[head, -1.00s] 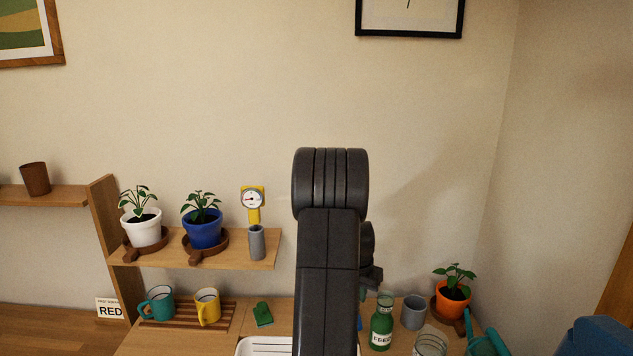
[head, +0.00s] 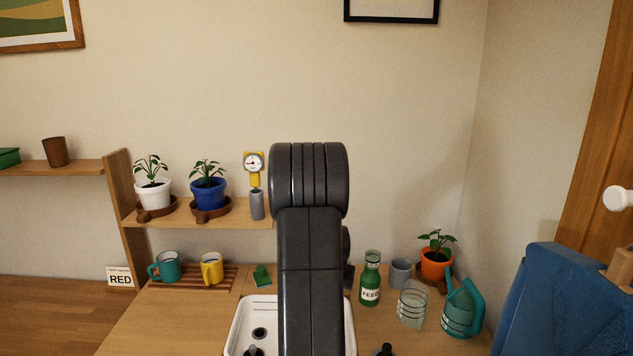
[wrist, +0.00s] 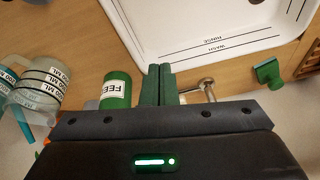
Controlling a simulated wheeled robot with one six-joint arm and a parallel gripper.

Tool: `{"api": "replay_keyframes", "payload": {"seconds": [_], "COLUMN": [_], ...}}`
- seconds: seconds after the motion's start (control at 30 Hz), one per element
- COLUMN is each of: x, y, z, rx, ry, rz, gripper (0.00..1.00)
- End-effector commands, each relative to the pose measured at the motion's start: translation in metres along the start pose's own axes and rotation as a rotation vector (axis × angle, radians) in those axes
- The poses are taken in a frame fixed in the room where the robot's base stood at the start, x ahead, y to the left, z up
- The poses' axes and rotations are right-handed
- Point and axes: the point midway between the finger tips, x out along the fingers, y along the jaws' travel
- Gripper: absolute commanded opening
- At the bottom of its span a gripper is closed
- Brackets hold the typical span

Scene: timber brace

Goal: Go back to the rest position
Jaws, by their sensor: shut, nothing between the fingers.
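My gripper (wrist: 160,72) shows in the wrist view with its two dark green fingers pressed together and nothing between them. The fingers point toward the table, beside the green FEED bottle (wrist: 116,90) and short of the white basin (wrist: 130,28). I cannot tell how high above the table they are. In the head view my own dark arm stands upright in the middle and hides the gripper.
The FEED bottle (head: 370,280), a glass jar (head: 412,308), a teal watering can (head: 462,308) and an orange pot (head: 436,264) stand right of my arm. The white basin (head: 240,330) is low in front. A blue padded thing (head: 560,300) stands at right. Wooden floor shows at left.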

Motion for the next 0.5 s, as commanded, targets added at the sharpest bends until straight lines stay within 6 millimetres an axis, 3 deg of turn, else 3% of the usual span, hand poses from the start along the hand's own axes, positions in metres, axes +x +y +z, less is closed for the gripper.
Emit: {"api": "replay_keyframes", "payload": {"seconds": [0.1,0.5], "x": [0.016,0.047], "y": [-0.017,-0.065], "z": [0.009,0.032], "rx": [-0.062,-0.26], "ry": [0.022,0.102], "rz": [-0.027,-0.102], "gripper": [0.0,0.0]}}
